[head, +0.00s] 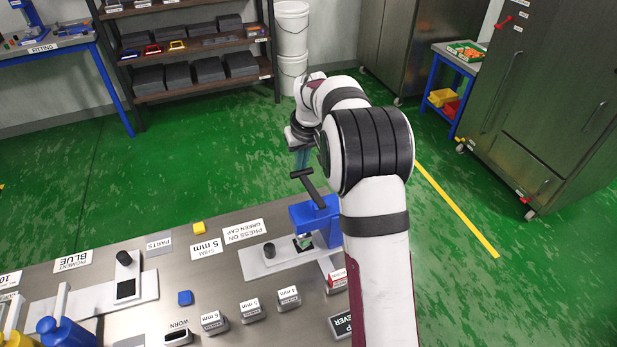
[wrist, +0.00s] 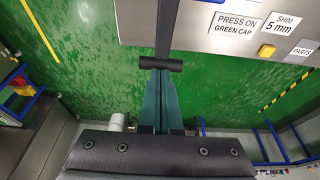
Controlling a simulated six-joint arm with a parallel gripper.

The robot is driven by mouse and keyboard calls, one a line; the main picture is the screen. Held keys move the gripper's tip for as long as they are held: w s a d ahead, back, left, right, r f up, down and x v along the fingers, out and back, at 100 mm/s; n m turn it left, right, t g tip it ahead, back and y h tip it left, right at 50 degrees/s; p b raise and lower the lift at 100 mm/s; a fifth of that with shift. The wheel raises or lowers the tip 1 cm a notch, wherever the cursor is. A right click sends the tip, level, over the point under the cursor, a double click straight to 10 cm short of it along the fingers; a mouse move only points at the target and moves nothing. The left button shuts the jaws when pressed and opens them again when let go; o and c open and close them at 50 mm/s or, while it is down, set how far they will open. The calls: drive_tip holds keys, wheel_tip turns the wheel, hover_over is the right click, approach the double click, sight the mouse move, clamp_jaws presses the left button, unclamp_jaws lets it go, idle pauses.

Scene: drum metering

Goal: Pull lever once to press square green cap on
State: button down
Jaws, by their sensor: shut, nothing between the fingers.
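The blue press (head: 318,218) stands on the bench, partly hidden behind my arm. Its black lever (head: 312,187) slants up and ends in a crossbar. In the wrist view the lever's crossbar (wrist: 160,63) lies right at my fingertips. My gripper (head: 302,165) is shut and empty, its teal fingers pointing down at the crossbar; it also shows in the wrist view (wrist: 159,72). I cannot tell whether the tips touch the bar. A small green piece (head: 303,242) sits under the press head; its shape is too small to make out.
The "PRESS ON GREEN CAP" sign (head: 244,232) lies left of the press. A yellow block (head: 199,228), a blue block (head: 185,297) and several grey labelled blocks (head: 251,310) stand on the bench. Open green floor lies beyond the bench edge.

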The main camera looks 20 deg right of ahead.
drive_tip(key=shift+f, duration=0.6)
drive_tip(key=shift+r, duration=3.5)
